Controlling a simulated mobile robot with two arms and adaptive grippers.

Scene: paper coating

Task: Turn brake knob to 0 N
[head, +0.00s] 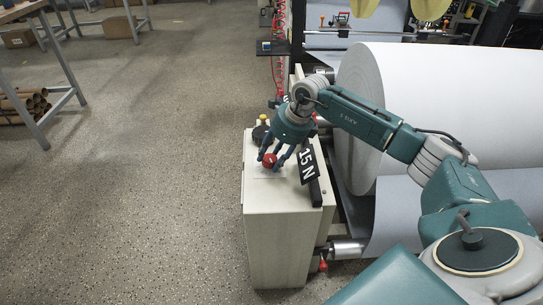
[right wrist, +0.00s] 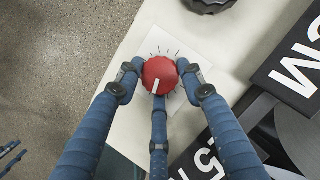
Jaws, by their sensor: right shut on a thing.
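The brake knob (head: 269,160) is a small red knob on top of the pale machine cabinet (head: 277,228). In the right wrist view the red knob (right wrist: 160,72) has a white pointer mark directed toward the bottom of the picture, slightly left. Black scale ticks show on the plate around its upper side. My right gripper (head: 274,157) is shut on the knob, with blue fingers at its left, right and lower sides. My left gripper does not show in the head view.
A black knob (right wrist: 208,3) lies beyond the red one, and a second black sign (right wrist: 297,55) stands to its right. A large white paper roll (head: 368,110) is right of the cabinet. The speckled floor at left is open.

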